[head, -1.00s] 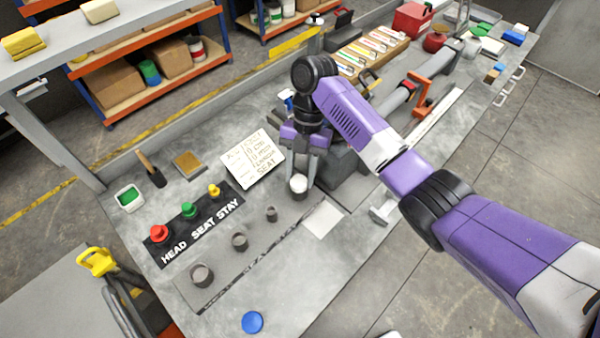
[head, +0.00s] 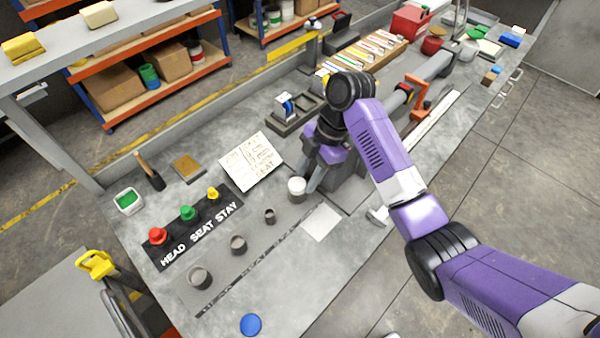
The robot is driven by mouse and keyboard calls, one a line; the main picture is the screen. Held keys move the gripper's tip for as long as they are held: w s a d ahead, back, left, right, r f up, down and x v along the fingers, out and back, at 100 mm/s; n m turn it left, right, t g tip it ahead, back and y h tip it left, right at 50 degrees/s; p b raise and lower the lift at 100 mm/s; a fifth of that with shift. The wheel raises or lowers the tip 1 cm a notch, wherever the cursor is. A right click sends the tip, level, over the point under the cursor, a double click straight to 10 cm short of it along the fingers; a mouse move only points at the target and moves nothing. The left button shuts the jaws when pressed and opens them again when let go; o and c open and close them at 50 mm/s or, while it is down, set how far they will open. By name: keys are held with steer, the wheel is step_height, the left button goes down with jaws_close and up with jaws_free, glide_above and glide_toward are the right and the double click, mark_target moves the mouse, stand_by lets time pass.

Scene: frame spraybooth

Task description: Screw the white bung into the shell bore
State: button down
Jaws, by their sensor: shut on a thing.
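The white bung (head: 297,183) is a short pale cylinder at the middle of the bench, its round white top facing up. My gripper (head: 307,180) comes down to it from the upper right, tilted, and is shut on it. One finger shows along the bung's right side; the other is largely hidden by the gripper body. I cannot make out the shell bore for certain, nor whether the bung's lower end sits in a bore.
Red (head: 157,236), green (head: 188,213) and yellow (head: 212,193) bungs stand on the black labelled strip at left. Several grey cups stand before it. A written card (head: 251,161) lies behind. An orange clamp (head: 418,97) rises at right.

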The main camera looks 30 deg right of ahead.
mark_target(297, 187)
steer(key=shift+a+f, duration=0.1)
steer(key=shift+a, duration=0.75)
steer(key=m, duration=0.2)
steer(key=shift+s+a+m+t, duration=0.2)
steer(key=shift+s+m+t, duration=0.1)
steer(key=shift+s+t, duration=0.1)
steer(key=shift+m+t, duration=0.3)
steer(key=shift+m, duration=0.5)
steer(key=shift+s+m+t, duration=0.1)
steer(key=shift+m+t, duration=0.2)
steer(key=shift+m, duration=0.4)
steer(key=c, duration=1.1)
jaws_free()
steer(key=shift+a, duration=0.1)
